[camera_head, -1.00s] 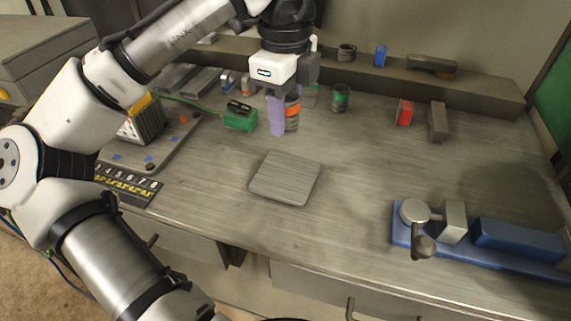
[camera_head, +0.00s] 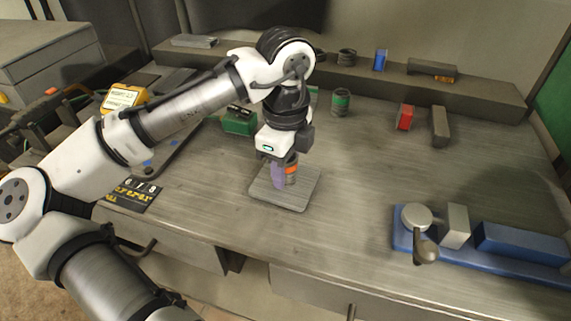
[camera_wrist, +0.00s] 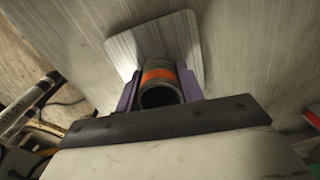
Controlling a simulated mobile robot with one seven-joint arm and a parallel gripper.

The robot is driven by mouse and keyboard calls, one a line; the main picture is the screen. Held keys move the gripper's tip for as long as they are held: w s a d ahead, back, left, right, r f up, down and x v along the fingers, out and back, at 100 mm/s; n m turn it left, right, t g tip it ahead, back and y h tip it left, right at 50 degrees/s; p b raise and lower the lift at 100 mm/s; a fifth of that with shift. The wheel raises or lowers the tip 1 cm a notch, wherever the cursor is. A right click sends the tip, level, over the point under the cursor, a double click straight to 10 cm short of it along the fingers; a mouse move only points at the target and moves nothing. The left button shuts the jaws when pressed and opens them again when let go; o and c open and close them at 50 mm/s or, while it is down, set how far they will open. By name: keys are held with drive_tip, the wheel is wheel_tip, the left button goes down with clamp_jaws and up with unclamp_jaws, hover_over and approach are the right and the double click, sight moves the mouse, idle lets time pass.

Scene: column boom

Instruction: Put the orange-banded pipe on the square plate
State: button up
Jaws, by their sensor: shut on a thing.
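The orange-banded pipe (camera_head: 291,170) is a dark short pipe with an orange ring. My gripper (camera_head: 284,174) is shut on it with purple fingers, one on each side. The wrist view shows the pipe (camera_wrist: 159,84) between the two fingers (camera_wrist: 160,92), with its open end toward the camera. The square plate (camera_head: 300,196) is a grey flat plate on the bench, below the pipe in the head view; it also shows in the wrist view (camera_wrist: 183,36). The pipe looks upright over the plate. I cannot tell whether its lower end touches the plate.
A green-banded pipe (camera_head: 341,102) stands behind. A red block (camera_head: 404,118) and a grey block (camera_head: 439,127) lie at the back right. A blue fixture (camera_head: 515,243) is at the front right. A green box (camera_head: 239,121) is behind left. Bench right of the plate is clear.

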drive_tip(key=shift+f, duration=0.1)
drive_tip(key=o, duration=1.1)
wheel_tip(320, 180, up, 12)
drive_tip(key=shift+r+p, duration=0.15)
drive_tip(key=shift+p, duration=0.2)
